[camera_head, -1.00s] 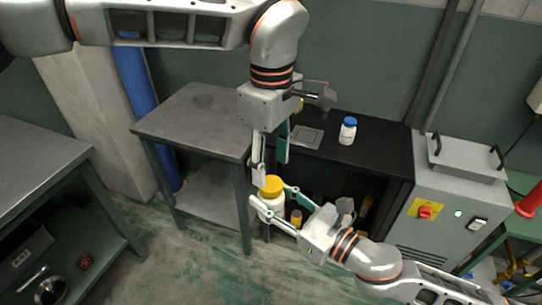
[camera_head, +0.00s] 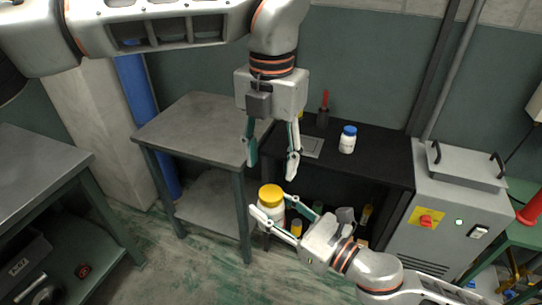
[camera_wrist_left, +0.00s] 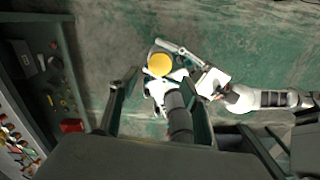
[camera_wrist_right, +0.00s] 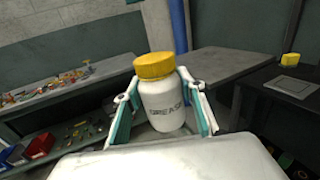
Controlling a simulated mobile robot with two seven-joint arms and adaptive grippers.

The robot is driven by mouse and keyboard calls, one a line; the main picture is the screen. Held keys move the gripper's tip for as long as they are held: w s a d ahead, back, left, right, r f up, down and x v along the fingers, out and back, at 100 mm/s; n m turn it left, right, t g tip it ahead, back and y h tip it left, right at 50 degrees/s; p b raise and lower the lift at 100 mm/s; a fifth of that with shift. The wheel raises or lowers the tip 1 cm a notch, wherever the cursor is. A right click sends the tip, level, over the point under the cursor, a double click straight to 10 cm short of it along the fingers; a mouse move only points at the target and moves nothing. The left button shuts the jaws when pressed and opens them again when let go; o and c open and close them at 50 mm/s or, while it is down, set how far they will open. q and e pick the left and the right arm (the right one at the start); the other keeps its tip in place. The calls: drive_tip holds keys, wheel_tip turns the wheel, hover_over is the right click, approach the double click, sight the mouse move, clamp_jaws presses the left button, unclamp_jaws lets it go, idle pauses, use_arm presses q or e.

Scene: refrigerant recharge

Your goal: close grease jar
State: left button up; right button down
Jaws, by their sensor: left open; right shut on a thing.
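The grease jar (camera_head: 271,213) is white with a yellow lid (camera_head: 271,193) on top. My right gripper (camera_head: 278,229) is shut around the jar's body and holds it upright in the air. The right wrist view shows the jar (camera_wrist_right: 164,104) between the fingers, with a "GREASE" label and the yellow lid (camera_wrist_right: 154,65) seated on it, looking slightly tilted with the jar. My left gripper (camera_head: 270,170) is open and empty above the lid, pointing down. In the left wrist view the lid (camera_wrist_left: 159,64) shows below, between the spread fingers.
A black table (camera_head: 375,165) behind carries a white bottle with a blue cap (camera_head: 347,139) and a grey plate (camera_head: 312,146). A grey metal table (camera_head: 190,128) stands left of it. A grey machine (camera_head: 455,200) with a red switch stands at the right.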

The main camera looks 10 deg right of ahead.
sight(271, 193)
use_arm(q)
drive_tip(key=shift+r+n, duration=0.1)
drive_tip(key=shift+n, duration=0.5)
drive_tip(key=shift+f, duration=4)
drive_tip(key=c, duration=1.1)
drive_tip(key=shift+c, duration=0.2)
drive_tip(key=o, duration=1.3)
